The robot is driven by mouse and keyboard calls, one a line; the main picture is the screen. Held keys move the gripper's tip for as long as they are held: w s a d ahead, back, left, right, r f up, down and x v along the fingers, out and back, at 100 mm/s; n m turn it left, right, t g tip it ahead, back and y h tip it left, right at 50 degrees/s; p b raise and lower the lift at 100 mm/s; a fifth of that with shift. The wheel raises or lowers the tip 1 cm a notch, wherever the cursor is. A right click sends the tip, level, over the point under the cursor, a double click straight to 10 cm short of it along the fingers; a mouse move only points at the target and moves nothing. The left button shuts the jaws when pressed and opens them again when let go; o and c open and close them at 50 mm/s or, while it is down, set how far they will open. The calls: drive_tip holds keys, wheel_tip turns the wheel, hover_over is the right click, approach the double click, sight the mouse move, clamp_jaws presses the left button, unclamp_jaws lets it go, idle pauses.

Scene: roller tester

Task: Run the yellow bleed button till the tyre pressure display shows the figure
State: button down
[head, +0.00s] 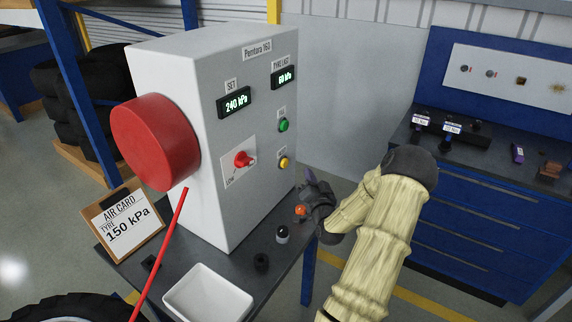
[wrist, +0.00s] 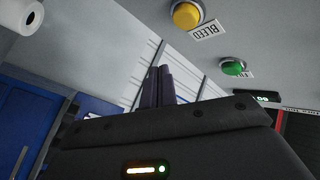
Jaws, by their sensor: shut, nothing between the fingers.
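The yellow bleed button (head: 284,163) is on the right side of the front of the grey Pentara 160 box (head: 190,150), below a green button (head: 283,125). The wrist view shows the yellow button (wrist: 187,15) with its BLEED label, and the green button (wrist: 233,68). The tyre display (head: 283,76) seems to read 60 kPa; its small digits are hard to read. The set display (head: 234,103) reads 240 kPa. The air card (head: 124,222) says tyre 150 kPa. My gripper (head: 308,176) is shut and empty, right of the yellow button and apart from it.
A red knob (head: 243,159) sits left of the buttons. A white tray (head: 208,295), a black-and-white capped item (head: 282,234) and a small black part (head: 261,262) are on the dark table. A blue workbench (head: 470,190) stands at right.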

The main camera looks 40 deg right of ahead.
sight(288, 161)
drive_tip(key=shift+w+a, duration=0.25)
drive_tip(key=shift+w, duration=0.6)
drive_tip(key=shift+w+a, duration=0.25)
drive_tip(key=shift+w, duration=0.65)
drive_tip(key=shift+w+a, duration=0.25)
drive_tip(key=shift+w, duration=0.6)
drive_tip(key=shift+w+a+b, duration=0.1)
drive_tip(key=shift+w+b, duration=0.2)
drive_tip(key=shift+w, duration=0.05)
drive_tip(key=shift+w+a, duration=0.15)
drive_tip(key=shift+w, duration=0.3)
idle(1.4)
drive_tip(key=shift+s+d, duration=0.25)
drive_tip(key=shift+s, duration=0.6)
drive_tip(key=s, duration=0.2)
drive_tip(key=s+d, duration=0.1)
drive_tip(key=s, duration=0.1)
drive_tip(key=shift+s+d+b, duration=0.2)
drive_tip(key=shift+s+b, duration=0.2)
